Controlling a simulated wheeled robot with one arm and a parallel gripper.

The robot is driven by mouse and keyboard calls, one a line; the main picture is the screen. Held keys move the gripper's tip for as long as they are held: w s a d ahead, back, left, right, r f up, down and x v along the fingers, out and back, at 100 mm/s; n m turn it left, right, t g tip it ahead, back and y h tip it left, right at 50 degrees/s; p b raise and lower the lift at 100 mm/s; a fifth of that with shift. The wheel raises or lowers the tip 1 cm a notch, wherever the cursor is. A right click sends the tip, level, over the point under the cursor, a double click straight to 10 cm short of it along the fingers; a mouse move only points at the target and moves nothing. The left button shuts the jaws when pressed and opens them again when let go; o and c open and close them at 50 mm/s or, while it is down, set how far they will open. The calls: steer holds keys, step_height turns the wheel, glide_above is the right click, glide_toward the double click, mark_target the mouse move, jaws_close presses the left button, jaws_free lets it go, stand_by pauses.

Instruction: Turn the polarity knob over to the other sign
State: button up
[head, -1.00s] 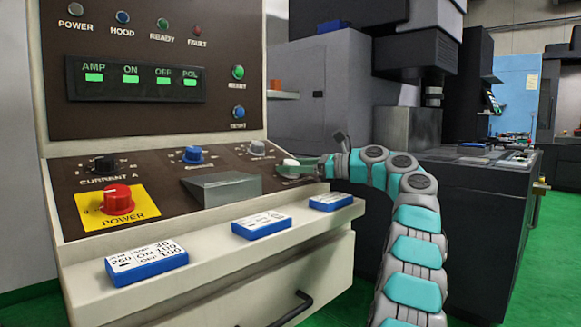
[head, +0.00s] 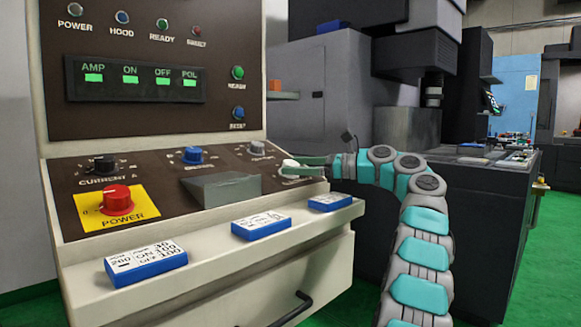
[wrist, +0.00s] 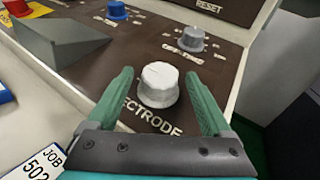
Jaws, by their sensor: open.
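The polarity knob (wrist: 158,84) is a white ribbed knob on the brown sloped panel, with the word ELECTRODE printed below it in the wrist view. In the head view the knob (head: 290,164) is at the panel's right end, partly covered by my gripper. My gripper (wrist: 165,84) is open, with one green finger on each side of the knob. A small gap shows between the knob and each finger, so it is not clamped. In the head view my gripper (head: 305,161) reaches in from the right. The knob's pointer mark is too small to read.
A grey wedge-shaped block (head: 222,188) stands on the panel left of the knob. A blue knob (head: 193,155), a grey knob (head: 257,148), a black knob (head: 104,164) and a red power knob (head: 117,199) are nearby. Blue job cards (head: 330,202) lie on the front ledge.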

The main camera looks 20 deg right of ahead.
steer(key=v, duration=0.5)
steer(key=shift+s+d, duration=0.2)
steer(key=shift+d, duration=0.05)
steer(key=shift+s, duration=0.1)
steer(key=shift+d, duration=0.1)
